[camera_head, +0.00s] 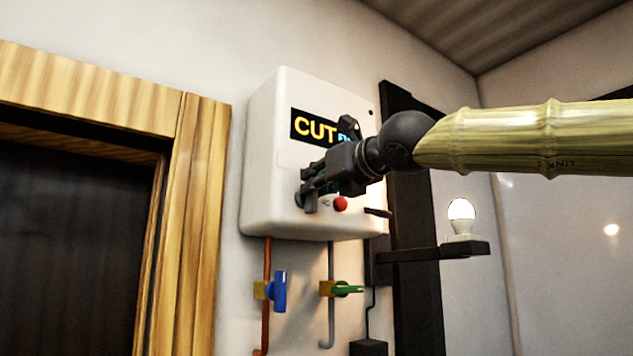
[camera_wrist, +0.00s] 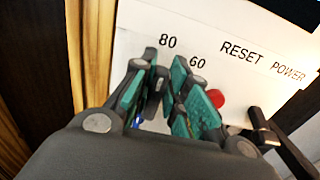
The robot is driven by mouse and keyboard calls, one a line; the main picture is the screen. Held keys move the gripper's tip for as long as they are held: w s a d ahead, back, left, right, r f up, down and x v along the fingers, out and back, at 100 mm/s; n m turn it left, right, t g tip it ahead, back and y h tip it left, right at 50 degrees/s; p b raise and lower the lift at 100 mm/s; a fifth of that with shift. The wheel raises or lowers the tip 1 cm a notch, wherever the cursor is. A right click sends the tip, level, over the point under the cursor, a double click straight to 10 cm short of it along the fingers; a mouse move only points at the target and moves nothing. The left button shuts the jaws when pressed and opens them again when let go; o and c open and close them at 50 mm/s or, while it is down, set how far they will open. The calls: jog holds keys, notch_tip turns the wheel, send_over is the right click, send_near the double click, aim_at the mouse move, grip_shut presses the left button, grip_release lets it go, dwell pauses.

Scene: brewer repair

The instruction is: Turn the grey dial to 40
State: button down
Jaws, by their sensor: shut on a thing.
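The white brewer box (camera_head: 270,150) hangs on the wall with a "CUT" label. My gripper (camera_head: 306,190) is at the lower left of its front face. In the wrist view my gripper's teal-padded fingers (camera_wrist: 161,72) are closed around the grey dial (camera_wrist: 154,98), which is mostly hidden between them. The printed marks 80 and 60 show just beyond the fingertips. The 40 mark and the dial's pointer are hidden, so I cannot tell its setting.
A red button (camera_head: 340,204) sits right of my gripper, and a black lever (camera_head: 378,212) sticks out beside it. Below the box are a blue valve handle (camera_head: 280,291) and a green one (camera_head: 348,289). A lit bulb (camera_head: 461,212) stands on a bracket at right.

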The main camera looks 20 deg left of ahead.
jog(key=shift+w+d+f+m+b, duration=0.25)
jog(key=shift+w+f+m+b, duration=0.15)
jog(key=shift+m+b, duration=2.3)
jog(key=shift+w+d+f+m+b, duration=0.3)
jog(key=shift+f+m+b, duration=0.2)
jog(key=shift+m+b, duration=2.2)
jog(key=shift+w+d+f+m+b, duration=0.35)
jog(key=shift+m+b, duration=1.55)
jog(key=shift+m, duration=1.6)
jog(key=shift+a, duration=0.1)
jog(key=c, duration=1.4)
grip_release()
